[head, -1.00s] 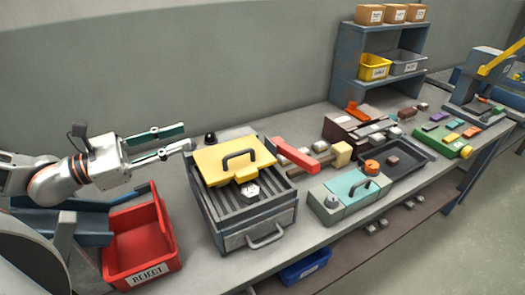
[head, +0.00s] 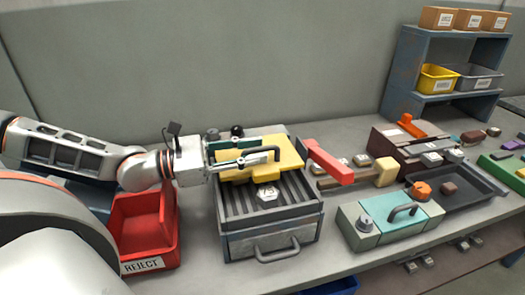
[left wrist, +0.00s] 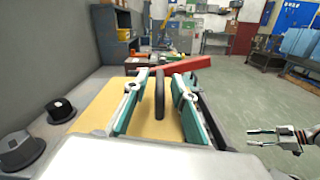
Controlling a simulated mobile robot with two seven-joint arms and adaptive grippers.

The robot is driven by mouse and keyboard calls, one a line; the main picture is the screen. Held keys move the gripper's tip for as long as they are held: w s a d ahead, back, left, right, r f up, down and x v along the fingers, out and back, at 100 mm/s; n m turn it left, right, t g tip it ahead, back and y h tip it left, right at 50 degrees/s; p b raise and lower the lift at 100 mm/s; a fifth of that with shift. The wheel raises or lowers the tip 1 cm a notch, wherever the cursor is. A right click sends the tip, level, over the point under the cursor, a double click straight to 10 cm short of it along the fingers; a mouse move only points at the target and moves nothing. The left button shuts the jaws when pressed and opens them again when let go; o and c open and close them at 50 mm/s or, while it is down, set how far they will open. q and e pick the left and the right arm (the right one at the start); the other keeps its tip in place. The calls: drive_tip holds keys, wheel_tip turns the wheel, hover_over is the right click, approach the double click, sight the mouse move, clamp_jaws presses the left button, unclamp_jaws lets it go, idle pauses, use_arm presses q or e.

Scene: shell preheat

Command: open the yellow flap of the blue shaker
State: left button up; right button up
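The blue shaker (head: 270,240) is a grey-blue box with a slatted top and a grey front handle. Its yellow flap (head: 290,157) lies flat over the back part of the top; it also shows in the left wrist view (left wrist: 95,118). The flap's dark handle (left wrist: 160,92) stands up between the fingers of my left gripper (left wrist: 161,76), with a gap on each side. In the head view my left gripper (head: 262,150) reaches in from the left, low over the flap, open, and partly hides the handle. My right gripper (left wrist: 262,138) shows at the right of the left wrist view, open and empty.
A red REJECT bin (head: 145,235) stands left of the shaker. A red bar (head: 328,160) is close to the flap's right side. A dark knob (head: 237,130) is behind it. A teal-lidded box (head: 385,222) and a dark tray (head: 465,192) stand to the right.

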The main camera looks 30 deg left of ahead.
use_arm(q)
drive_tip(key=shift+x, duration=0.8)
drive_tip(key=shift+w+d, duration=0.2)
drive_tip(key=shift+w, duration=0.05)
use_arm(e)
drive_tip(key=shift+w+d+r, duration=0.2)
drive_tip(key=shift+w, duration=0.3)
use_arm(q)
clamp_jaws()
use_arm(e)
drive_tip(key=shift+s+a, duration=0.15)
drive_tip(key=shift+a, duration=0.05)
drive_tip(key=shift+s+f, duration=0.1)
